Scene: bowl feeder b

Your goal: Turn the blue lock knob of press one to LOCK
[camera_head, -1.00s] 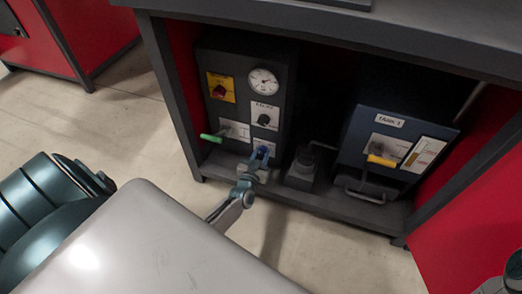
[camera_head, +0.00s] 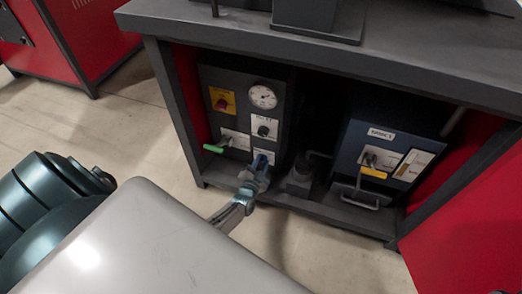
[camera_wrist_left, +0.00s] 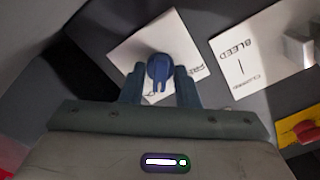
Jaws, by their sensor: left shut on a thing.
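The blue lock knob (camera_head: 262,157) sits low on the front of the dark left-hand unit (camera_head: 284,120) in the head view. My left gripper (camera_head: 256,168) reaches it from below and is shut on it. In the left wrist view the blue knob (camera_wrist_left: 158,68) shows between the two fingers of my left gripper (camera_wrist_left: 159,84), in front of a white label plate (camera_wrist_left: 190,48). The gripper partly covers the plate's lettering, so I cannot read the knob's setting. My right gripper is not in view.
The same unit carries a green lever (camera_head: 214,148), a gauge (camera_head: 263,97), a black knob (camera_head: 263,130) and a red switch (camera_head: 221,103). The grey bench top (camera_head: 230,28) overhangs both.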

